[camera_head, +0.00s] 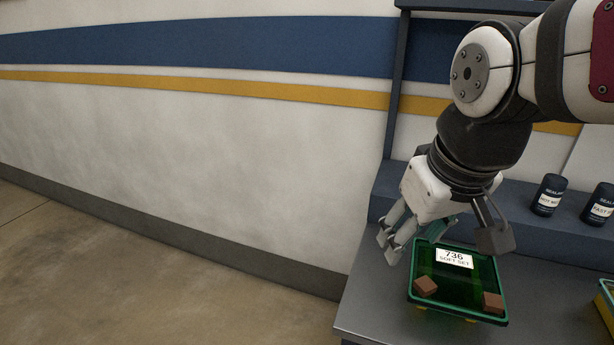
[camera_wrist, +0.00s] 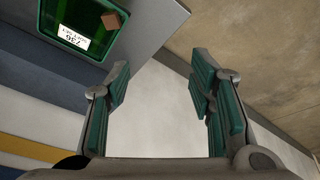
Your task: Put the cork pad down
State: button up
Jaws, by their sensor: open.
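Two small brown blocks that look like cork pads lie in a green tray (camera_head: 502,287): one at the front left (camera_head: 425,286), one at the front right (camera_head: 493,302). I cannot tell which one the task means. The tray carries a white label reading "736 SOFT SET". My gripper (camera_head: 398,243) is just left of and above the tray's back left corner, tilted, with its fingers apart. In the wrist view my gripper (camera_wrist: 163,98) is open with nothing between its fingers. That view also shows part of the tray (camera_wrist: 94,54) and one brown block (camera_wrist: 114,20) at upper left.
The tray stands on a grey bench (camera_head: 385,310) near its left edge. Two dark bottles (camera_head: 547,195) (camera_head: 599,204) stand on a blue ledge behind. Another container (camera_head: 606,300) shows at the right edge. Left of the bench are open floor (camera_head: 110,270) and wall.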

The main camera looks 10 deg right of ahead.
jog(key=shift+m+t+y, duration=0.3)
jog(key=shift+t, duration=0.4)
jog(key=s+a, duration=0.1)
jog(key=s, duration=0.1)
jog(key=s+a+r, duration=0.1)
jog(key=s+a, duration=0.1)
jog(key=shift+a, duration=0.1)
dwell(0.6)
